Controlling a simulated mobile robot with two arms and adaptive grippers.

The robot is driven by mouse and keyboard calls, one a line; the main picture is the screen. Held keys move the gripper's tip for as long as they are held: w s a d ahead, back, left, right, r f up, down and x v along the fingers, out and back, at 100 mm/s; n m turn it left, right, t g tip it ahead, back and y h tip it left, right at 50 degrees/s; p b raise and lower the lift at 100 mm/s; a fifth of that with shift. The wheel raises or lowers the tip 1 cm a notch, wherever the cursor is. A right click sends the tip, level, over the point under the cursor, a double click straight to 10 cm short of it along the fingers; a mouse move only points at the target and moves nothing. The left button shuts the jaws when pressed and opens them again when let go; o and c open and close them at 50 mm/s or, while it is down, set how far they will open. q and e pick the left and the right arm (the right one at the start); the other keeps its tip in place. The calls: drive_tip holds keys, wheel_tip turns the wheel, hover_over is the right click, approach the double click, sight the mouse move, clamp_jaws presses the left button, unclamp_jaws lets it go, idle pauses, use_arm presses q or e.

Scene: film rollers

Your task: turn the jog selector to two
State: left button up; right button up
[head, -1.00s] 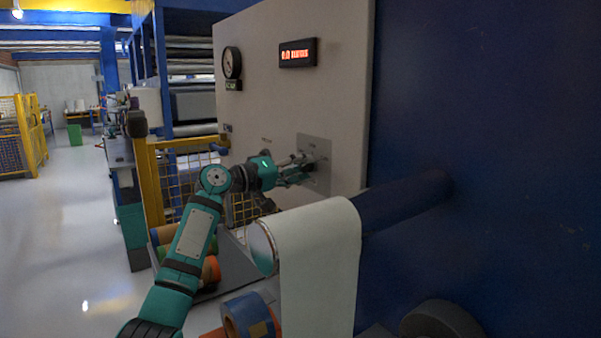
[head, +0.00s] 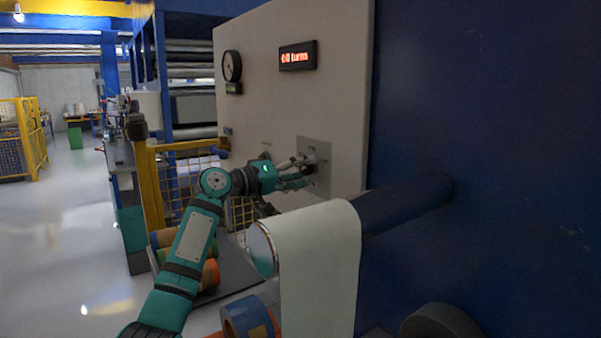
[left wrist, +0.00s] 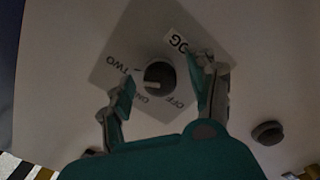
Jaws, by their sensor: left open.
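The jog selector is a dark round knob (left wrist: 158,77) with a light pointer mark, on a grey square plate (left wrist: 135,45) labelled JOG, TWO, ONE and OFF. In the left wrist view its mark points left, between the TWO and ONE labels; I cannot tell exactly which it meets. My left gripper (left wrist: 163,72) is open, one finger on each side of the knob; contact is not clear. In the head view my left gripper (head: 307,170) reaches the plate (head: 319,185) and partly hides the knob. My right gripper is not in view.
A white-wrapped roller (head: 315,260) sticks out below and right of my left arm. A gauge (head: 232,66) and a red-lit display (head: 298,56) are on the panel (head: 265,105). A dark round knob (left wrist: 268,132) sits beside the plate. Yellow mesh fencing (head: 150,180) stands behind the arm.

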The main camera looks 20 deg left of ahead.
use_arm(q)
drive_tip(key=shift+s+a, duration=0.15)
drive_tip(key=v, duration=1.1)
drive_tip(key=shift+s+a, duration=0.2)
drive_tip(key=shift+s, duration=0.05)
